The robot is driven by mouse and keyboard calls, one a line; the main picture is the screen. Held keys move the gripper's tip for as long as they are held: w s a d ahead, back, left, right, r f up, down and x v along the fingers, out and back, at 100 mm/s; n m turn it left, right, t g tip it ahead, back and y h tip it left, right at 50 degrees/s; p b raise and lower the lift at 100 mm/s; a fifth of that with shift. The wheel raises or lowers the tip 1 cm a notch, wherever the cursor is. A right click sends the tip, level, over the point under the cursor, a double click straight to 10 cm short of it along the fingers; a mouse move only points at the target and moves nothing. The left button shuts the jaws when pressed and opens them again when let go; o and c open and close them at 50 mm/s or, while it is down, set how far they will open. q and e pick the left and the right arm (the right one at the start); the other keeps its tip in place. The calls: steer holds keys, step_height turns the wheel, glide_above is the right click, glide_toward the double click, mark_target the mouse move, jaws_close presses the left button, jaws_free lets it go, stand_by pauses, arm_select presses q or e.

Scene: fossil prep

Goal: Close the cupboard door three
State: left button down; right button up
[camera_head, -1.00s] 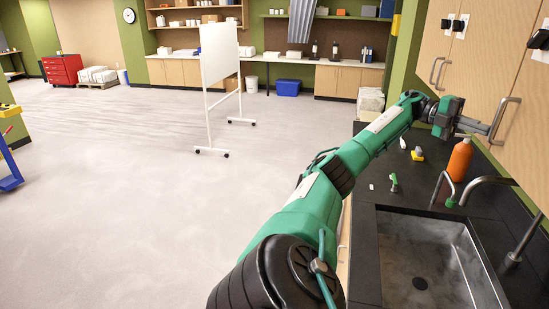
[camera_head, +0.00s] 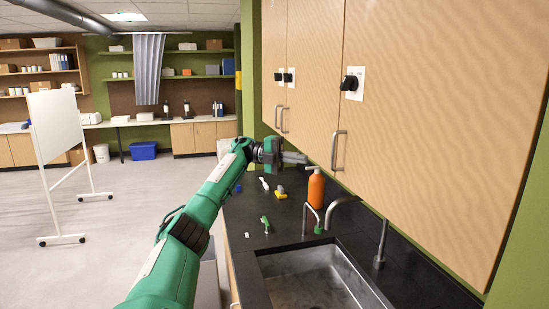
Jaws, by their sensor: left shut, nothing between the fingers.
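Wooden wall-cupboard doors run along the right side of the head view: a far door (camera_head: 274,55), a middle door (camera_head: 314,75) and a large near door (camera_head: 440,110). No number is readable, so I cannot tell which is door three. They look roughly in line; a small gap at any edge cannot be ruled out. The near door has a metal bar handle (camera_head: 335,152) at its lower left corner. My left gripper (camera_head: 298,158) is shut and empty, left of that handle and above the counter, seemingly apart from it. My right gripper is out of view.
Below is a black counter (camera_head: 240,215) with a sink (camera_head: 315,280), taps and an orange bottle (camera_head: 316,188). Small tools lie near the gripper. Black knobs (camera_head: 352,83) stick out from the doors. Open floor lies left, with a whiteboard (camera_head: 58,122).

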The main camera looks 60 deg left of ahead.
arm_select(q)
steer(key=s+a+p, duration=0.1)
steer(key=a, duration=0.5)
steer(key=shift+s+a+p, duration=0.15)
steer(key=shift+a+p, duration=0.2)
steer(key=shift+p, duration=0.05)
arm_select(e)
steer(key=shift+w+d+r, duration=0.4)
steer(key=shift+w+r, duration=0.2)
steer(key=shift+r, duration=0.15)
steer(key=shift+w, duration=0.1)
arm_select(q)
steer(key=shift+s+f, duration=0.1)
